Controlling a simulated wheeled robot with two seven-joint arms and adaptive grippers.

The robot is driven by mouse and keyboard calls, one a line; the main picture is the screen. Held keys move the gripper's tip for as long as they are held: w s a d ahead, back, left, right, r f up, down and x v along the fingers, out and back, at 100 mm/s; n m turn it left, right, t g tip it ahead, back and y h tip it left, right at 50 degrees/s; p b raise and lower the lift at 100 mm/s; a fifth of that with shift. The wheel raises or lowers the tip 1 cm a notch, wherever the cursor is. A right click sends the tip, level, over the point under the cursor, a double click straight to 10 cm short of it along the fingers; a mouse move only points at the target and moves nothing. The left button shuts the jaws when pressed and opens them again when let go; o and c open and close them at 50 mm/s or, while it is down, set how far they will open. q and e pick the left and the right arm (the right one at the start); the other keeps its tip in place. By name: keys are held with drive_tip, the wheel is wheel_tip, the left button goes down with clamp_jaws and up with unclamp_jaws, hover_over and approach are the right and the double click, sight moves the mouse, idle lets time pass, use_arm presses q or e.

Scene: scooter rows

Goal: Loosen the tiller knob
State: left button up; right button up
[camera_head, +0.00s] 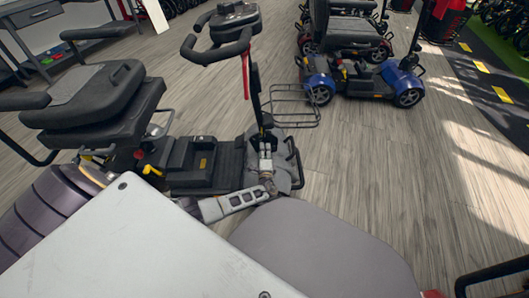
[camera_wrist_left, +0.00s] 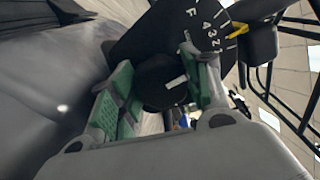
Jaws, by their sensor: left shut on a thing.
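The scooter's tiller (camera_head: 254,95) stands upright, with its black handlebar (camera_head: 217,55) at the top. My left gripper (camera_head: 265,150) is low at the tiller's foot, beside the post. In the left wrist view my left gripper (camera_wrist_left: 165,85) has its green-padded fingers on either side of a round black knob (camera_wrist_left: 156,76) with a white pointer mark, and is shut on it. Behind the knob is a dark plate (camera_wrist_left: 190,25) with white figures and a yellow pointer. In the head view the knob is hidden by the gripper. My right gripper is not in view.
The scooter's black seat (camera_head: 95,95) is at the left, and a wire basket (camera_head: 292,105) is on the tiller's front. A blue scooter (camera_head: 365,80) stands behind to the right. The wood floor (camera_head: 375,160) at the right is clear. A grey desk (camera_head: 50,30) stands at the back left.

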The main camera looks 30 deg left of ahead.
use_arm(q)
drive_tip(key=shift+f+n, duration=0.1)
drive_tip(key=shift+n, duration=1.7)
drive_tip(key=o, duration=1)
